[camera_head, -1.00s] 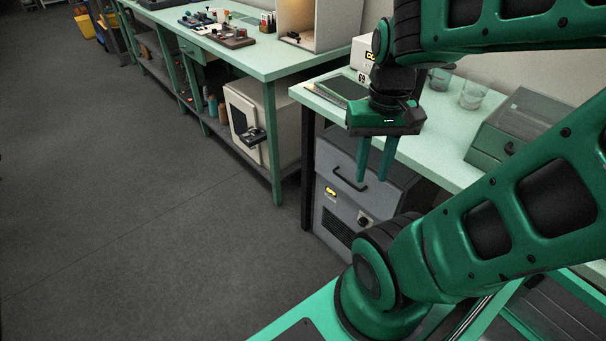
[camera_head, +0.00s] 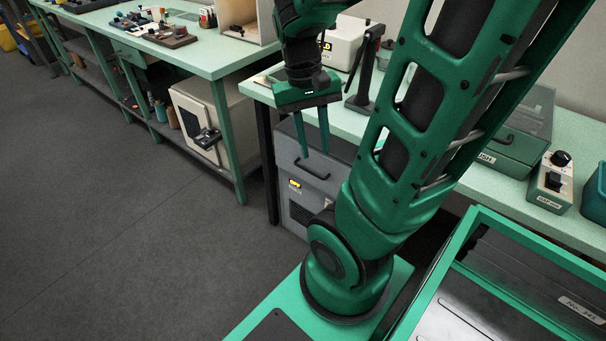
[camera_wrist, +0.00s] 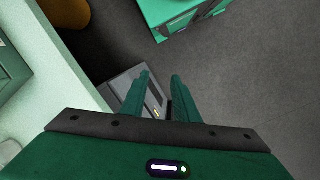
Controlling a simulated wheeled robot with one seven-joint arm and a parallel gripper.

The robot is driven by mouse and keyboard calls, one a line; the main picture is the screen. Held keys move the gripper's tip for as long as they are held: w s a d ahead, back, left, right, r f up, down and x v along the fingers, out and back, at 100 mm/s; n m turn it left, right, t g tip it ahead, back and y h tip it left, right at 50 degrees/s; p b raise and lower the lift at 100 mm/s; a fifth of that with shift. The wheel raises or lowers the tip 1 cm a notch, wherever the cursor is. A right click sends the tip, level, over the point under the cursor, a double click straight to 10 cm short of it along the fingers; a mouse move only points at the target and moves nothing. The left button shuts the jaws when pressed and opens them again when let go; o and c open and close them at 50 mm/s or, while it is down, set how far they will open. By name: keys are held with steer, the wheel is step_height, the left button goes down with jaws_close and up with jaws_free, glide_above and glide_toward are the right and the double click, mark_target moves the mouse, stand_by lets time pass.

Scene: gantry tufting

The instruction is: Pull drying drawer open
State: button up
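The drying drawer is the upper grey front (camera_head: 334,181) of a grey cabinet under the mint bench. It looks closed. Its dark bar handle (camera_head: 312,174) runs across the front. My gripper (camera_head: 314,155) points down with its two green fingers apart and nothing between them. In the head view the fingertips overlap the drawer front just above the handle. I cannot tell how far in front of it they are. In the wrist view my gripper (camera_wrist: 160,76) has the grey cabinet (camera_wrist: 120,83) beyond the fingers, which partly hide it; the handle cannot be made out there.
The mint bench top (camera_head: 262,94) overhangs the cabinet. A black stand (camera_head: 362,92) and a white box (camera_head: 345,45) are on it near my gripper. The grey floor (camera_head: 130,240) to the left is clear.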

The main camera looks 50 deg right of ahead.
steer(key=w+d+f+g+h, duration=0.3)
steer(key=w+f, duration=0.5)
steer(key=w+d+f+g+h, duration=0.3)
steer(key=w+f+h, duration=0.1)
steer(key=w+f, duration=0.4)
steer(key=w+f+n+t+h, duration=0.1)
steer(key=w+f+h, duration=0.1)
steer(key=f+h, duration=0.6)
steer(key=w+f+n+t+h, duration=0.1)
steer(key=w+f+h, duration=0.2)
steer(key=f, duration=0.9)
steer(key=x, duration=1.1)
steer(key=shift+n+h, duration=0.3)
steer(key=shift+s+a+r, duration=0.1)
jaws_close()
